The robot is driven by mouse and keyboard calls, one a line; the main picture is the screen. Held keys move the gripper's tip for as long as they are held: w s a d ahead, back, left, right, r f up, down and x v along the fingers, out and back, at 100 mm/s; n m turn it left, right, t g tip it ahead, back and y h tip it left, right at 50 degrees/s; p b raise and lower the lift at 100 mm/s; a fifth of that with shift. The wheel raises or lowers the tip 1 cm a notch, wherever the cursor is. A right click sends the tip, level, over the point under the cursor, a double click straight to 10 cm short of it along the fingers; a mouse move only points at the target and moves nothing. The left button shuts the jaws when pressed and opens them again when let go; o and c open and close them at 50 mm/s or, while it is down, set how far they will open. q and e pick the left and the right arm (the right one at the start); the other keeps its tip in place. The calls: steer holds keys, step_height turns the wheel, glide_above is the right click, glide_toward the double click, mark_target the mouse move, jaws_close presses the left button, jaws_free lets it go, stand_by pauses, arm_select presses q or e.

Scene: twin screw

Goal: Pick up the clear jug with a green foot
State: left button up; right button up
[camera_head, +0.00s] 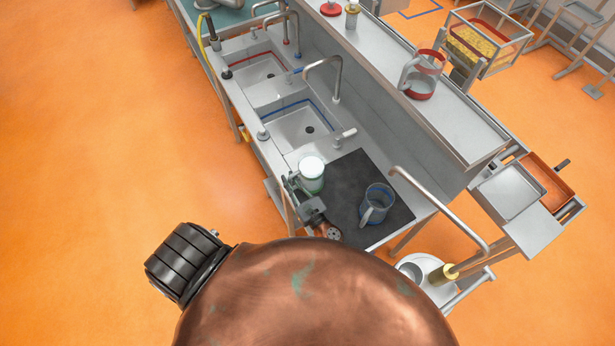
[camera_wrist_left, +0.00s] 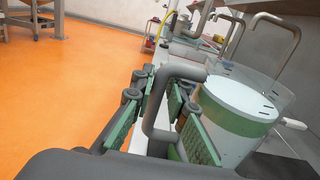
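The clear jug with a green foot (camera_head: 312,178) stands upright at the left edge of the black mat, beside the sink. Its inside or top looks white. In the left wrist view the jug (camera_wrist_left: 238,112) is at the right, with its grey handle (camera_wrist_left: 165,75) toward me. My left gripper (camera_head: 296,186) is at the handle side of the jug. Its two green-padded fingers are open, with the handle between them and a visible gap. Whether either finger touches the handle is unclear. My right gripper is out of view.
A jug with a blue foot (camera_head: 377,204) stands on the black mat (camera_head: 349,177), right of the green-footed one. A jug with red parts (camera_head: 421,78) stands on the raised shelf. Two sinks lie behind. A bent metal rail (camera_head: 440,205) rises at the counter's right end.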

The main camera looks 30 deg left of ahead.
arm_select(q)
jaws_close()
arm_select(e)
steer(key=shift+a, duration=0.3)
arm_select(q)
steer(key=shift+w+r, duration=0.1)
steer(key=shift+r, duration=0.05)
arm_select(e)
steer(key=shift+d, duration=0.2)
arm_select(q)
steer(key=shift+r, duration=0.1)
